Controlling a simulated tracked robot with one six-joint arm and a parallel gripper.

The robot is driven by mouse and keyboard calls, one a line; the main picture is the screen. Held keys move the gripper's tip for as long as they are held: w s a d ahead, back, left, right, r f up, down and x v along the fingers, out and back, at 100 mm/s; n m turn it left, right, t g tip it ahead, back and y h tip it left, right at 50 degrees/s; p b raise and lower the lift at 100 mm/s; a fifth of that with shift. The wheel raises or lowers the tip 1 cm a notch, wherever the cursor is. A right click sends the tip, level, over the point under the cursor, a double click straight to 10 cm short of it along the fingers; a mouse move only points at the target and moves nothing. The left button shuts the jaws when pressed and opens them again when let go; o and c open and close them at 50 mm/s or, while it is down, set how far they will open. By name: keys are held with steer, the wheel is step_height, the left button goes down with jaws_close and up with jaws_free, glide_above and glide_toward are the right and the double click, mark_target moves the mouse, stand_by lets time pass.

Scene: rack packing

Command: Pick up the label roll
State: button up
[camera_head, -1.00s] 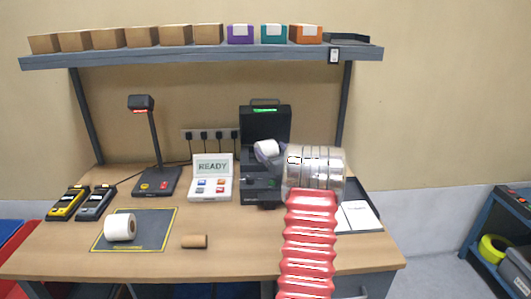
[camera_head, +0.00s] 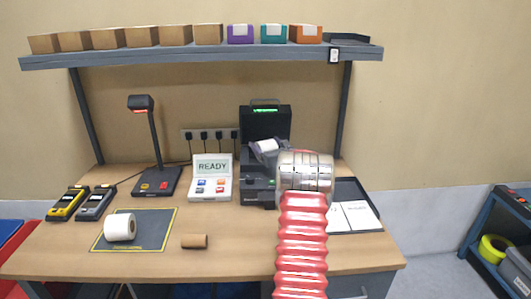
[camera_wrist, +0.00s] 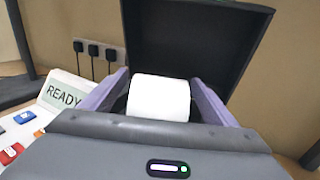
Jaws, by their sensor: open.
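A white label roll (camera_wrist: 158,98) sits at the open black printer (camera_wrist: 190,35) in the wrist view. It also shows in the head view (camera_head: 265,146). My gripper (camera_wrist: 158,79) is open, with one purple-grey finger on each side of this roll. Small gaps show between the fingers and the roll, whose lower part is hidden behind my grey gripper body. Another white roll (camera_head: 121,227) with a brown core lies on the dark, yellow-edged mat (camera_head: 155,239), well to the left of my gripper.
A bare brown core (camera_head: 194,241) lies on the desk. The READY panel (camera_head: 211,180) and a scanner stand (camera_head: 155,160) are left of the printer. A dark tray (camera_head: 346,190) with papers is on the right. A shelf (camera_head: 200,56) with boxes is above. The front desk is largely clear.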

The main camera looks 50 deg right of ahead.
stand_by(0.4)
steer(key=shift+r, duration=0.1)
steer(key=c, duration=1.5)
steer(key=shift+r, duration=0.1)
steer(key=shift+s+a+r, duration=0.15)
steer(key=shift+r, duration=0.3)
step_height(320, 180, up, 6)
steer(key=shift+f, duration=0.15)
steer(key=shift+s+a, duration=0.15)
steer(key=s+a, duration=0.8)
steer(key=a, duration=0.1)
steer(key=s+a, duration=0.4)
steer(key=a, duration=0.1)
steer(key=shift+s+a, duration=0.25)
steer(key=shift+s, duration=0.1)
